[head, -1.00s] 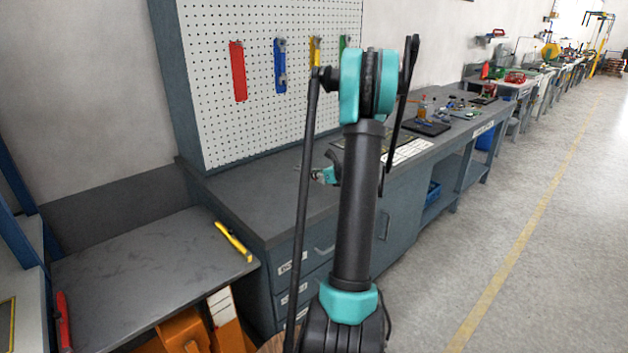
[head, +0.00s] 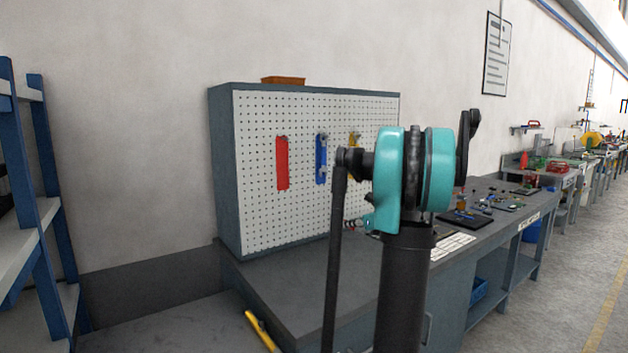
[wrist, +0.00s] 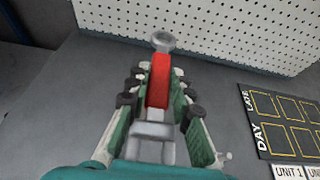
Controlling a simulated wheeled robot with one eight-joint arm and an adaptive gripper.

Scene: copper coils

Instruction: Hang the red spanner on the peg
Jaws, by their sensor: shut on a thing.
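In the wrist view my gripper (wrist: 160,72) is shut on a red spanner (wrist: 159,82), which lies lengthwise between the fingers. Its grey ring end (wrist: 163,41) sticks out past the fingertips toward the white pegboard (wrist: 205,18). In the head view the pegboard (head: 255,215) stands at the back of the workbench. My arm hides part of the board's right side and most of my gripper. I cannot make out a free peg.
The grey workbench top (head: 290,278) is mostly clear in front of the board. A black planning board (wrist: 280,120) lies at the right in the wrist view.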

